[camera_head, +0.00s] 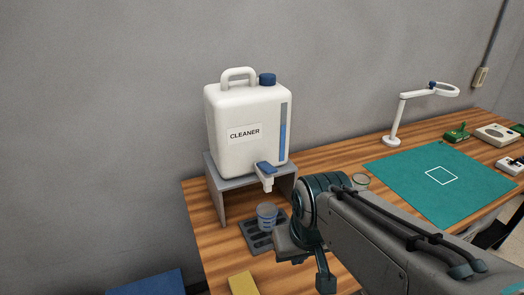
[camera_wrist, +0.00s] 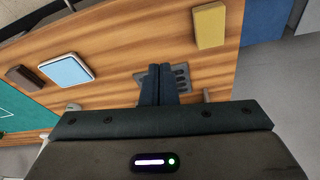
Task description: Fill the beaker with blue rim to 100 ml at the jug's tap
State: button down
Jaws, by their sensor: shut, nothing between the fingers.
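The white jug (camera_head: 247,125) labelled CLEANER stands on a grey stand (camera_head: 222,192), with a blue level strip on its side. Its tap (camera_head: 265,172) has a blue lever and a white spout. A clear beaker with a bluish rim (camera_head: 267,214) stands upright on the slotted grey drip tray (camera_head: 258,237) below the spout. I cannot read its fill level. My gripper (camera_wrist: 160,71) is shut and empty in the wrist view, its fingers pointing over the drip tray (camera_wrist: 182,80). The beaker is not visible there. In the head view my arm hides the fingertips.
A yellow block (camera_head: 243,285) lies near the table's front left edge. A green mat (camera_head: 450,205) and a white lamp (camera_head: 392,135) are to the right. A white-and-blue square pad (camera_wrist: 67,70) and brown block (camera_wrist: 24,77) lie on the table.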

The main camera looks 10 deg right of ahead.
jog(key=w+r+n+t+y+b, duration=0.1)
jog(key=w+r+n+t+b, duration=0.1)
jog(key=w+r, duration=1.7)
jog(key=shift+w+d+t, duration=0.3)
jog(key=shift+w+d, duration=0.05)
jog(key=shift+d, duration=0.05)
send_over(268, 167)
jog(key=s, duration=0.1)
jog(key=f, duration=0.7)
jog(key=shift+s+d+f+p, duration=0.1)
jog(key=shift+s+f+p, duration=0.1)
jog(key=shift+f+p, duration=0.2)
notch_tip(268, 167, down, 3)
jog(key=shift+s+f, duration=0.15)
jog(key=shift+f, duration=0.05)
jog(key=shift+s+d+f, duration=0.1)
jog(key=shift+s+f, duration=0.05)
jog(key=shift+f, duration=0.5)
